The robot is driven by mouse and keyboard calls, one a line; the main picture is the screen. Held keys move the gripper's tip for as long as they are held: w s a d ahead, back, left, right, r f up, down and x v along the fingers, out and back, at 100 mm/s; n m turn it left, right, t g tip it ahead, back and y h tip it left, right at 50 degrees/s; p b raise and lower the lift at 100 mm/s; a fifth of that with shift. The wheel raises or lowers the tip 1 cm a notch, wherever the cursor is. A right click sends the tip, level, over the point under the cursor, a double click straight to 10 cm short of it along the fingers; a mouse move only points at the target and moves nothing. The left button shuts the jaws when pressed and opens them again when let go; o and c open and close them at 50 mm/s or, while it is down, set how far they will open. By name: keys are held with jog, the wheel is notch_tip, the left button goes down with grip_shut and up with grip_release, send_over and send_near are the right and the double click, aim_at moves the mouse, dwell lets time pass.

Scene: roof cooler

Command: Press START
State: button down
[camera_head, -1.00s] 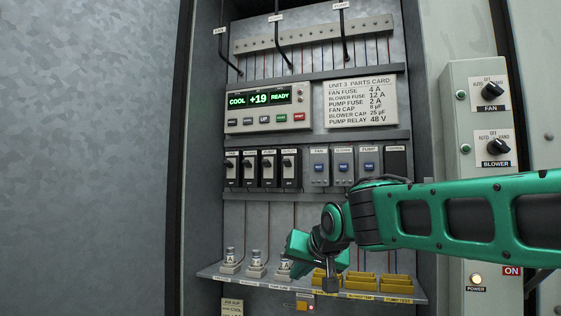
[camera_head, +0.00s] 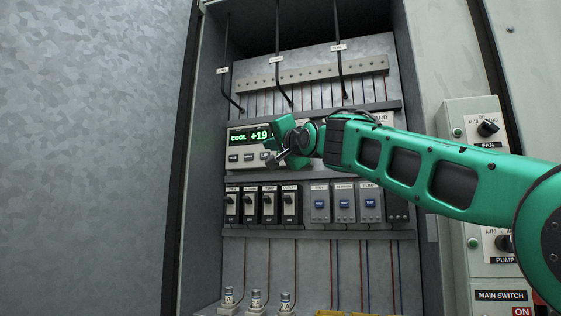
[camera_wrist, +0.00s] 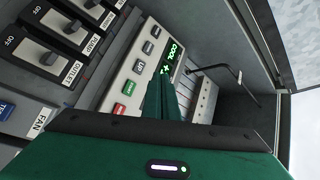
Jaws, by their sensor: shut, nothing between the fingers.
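The controller panel (camera_head: 242,150) is pale, with a green lit display (camera_head: 249,136) reading "COOL +19"; the rest is hidden behind my gripper. In the head view my gripper (camera_head: 284,136) is in front of the panel's right half and covers its green and red buttons. In the wrist view the panel appears turned, with a green button (camera_wrist: 129,87), a red button (camera_wrist: 120,108) and several grey ones.
Below the panel is a row of black breakers (camera_head: 264,204) and grey modules with blue switches (camera_head: 344,204). Black cables (camera_head: 279,60) hang above the panel. A switch box (camera_head: 480,150) stands at the right. A parts card is mostly hidden by my arm.

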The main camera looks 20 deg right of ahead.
dwell(0.3)
jog(key=w+d, duration=0.5)
jog(key=w, duration=0.2)
dwell(0.4)
jog(key=shift+w+d, duration=0.2)
dwell(1.8)
jog(key=shift+w+d, duration=0.15)
jog(key=shift+w, duration=0.05)
